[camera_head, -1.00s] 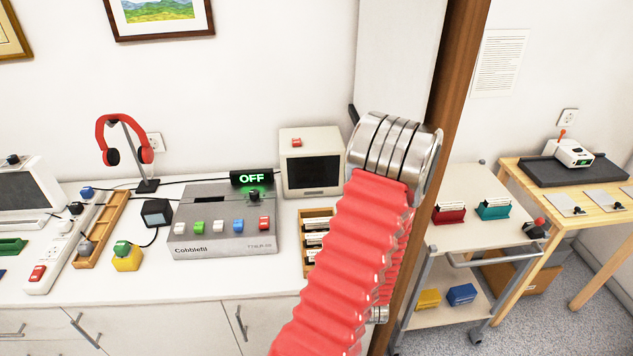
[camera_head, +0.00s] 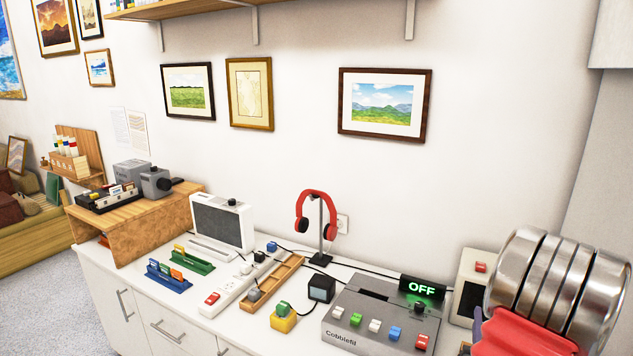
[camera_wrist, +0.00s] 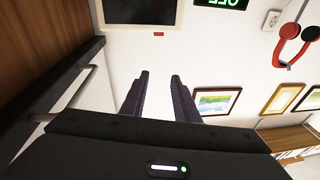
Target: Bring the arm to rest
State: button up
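My gripper (camera_wrist: 160,76) shows in the wrist view, its two dark fingers spread apart with nothing between them. A pale wall is behind the gap. The wrist picture is upside down. In the head view, my arm's metal rings and red sleeve fill the lower right, in front of the counter's right end. My fingers are not clearly seen there; only a small dark part shows beside the rings.
Framed prints (camera_head: 384,104) hang above, under a wooden shelf (camera_head: 190,10). Grey floor (camera_head: 40,300) is clear at left.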

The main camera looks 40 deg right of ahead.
jog(key=w+a+r+n+t+y, duration=0.1)
jog(key=w+a+r+n+y, duration=0.15)
jog(key=w, duration=0.65)
jog(key=w+a+r+n+y, duration=0.1)
jog(key=w+a+n+y, duration=0.15)
jog(key=w, duration=0.75)
jog(key=w+a+r+n+y, duration=0.1)
jog(key=w+a+y, duration=0.2)
jog(key=w+a, duration=0.35)
jog(key=w+a+r+n+y, duration=0.15)
jog(key=w+a, duration=0.25)
jog(key=a, duration=0.5)
jog(key=a+r+n+g+y, duration=0.1)
jog(key=a+y, duration=0.1)
jog(key=a, duration=0.8)
jog(key=a+r+n+y, duration=0.1)
jog(key=a+n+y, duration=0.15)
jog(key=a, duration=0.65)
jog(key=s+a+n+g+y, duration=0.1)
jog(key=s+a+y, duration=0.1)
jog(key=s+a, duration=0.3)
jog(key=s+a+n+g+y, duration=0.1)
jog(key=s+a, duration=0.4)
jog(key=a, duration=0.6)
jog(key=shift+s+a+r+n+g+y, duration=0.25)
jog(key=shift+s+r+n+g+y, duration=0.15)
jog(key=shift+n+y, duration=0.1)
jog(key=shift+d, duration=0.1)
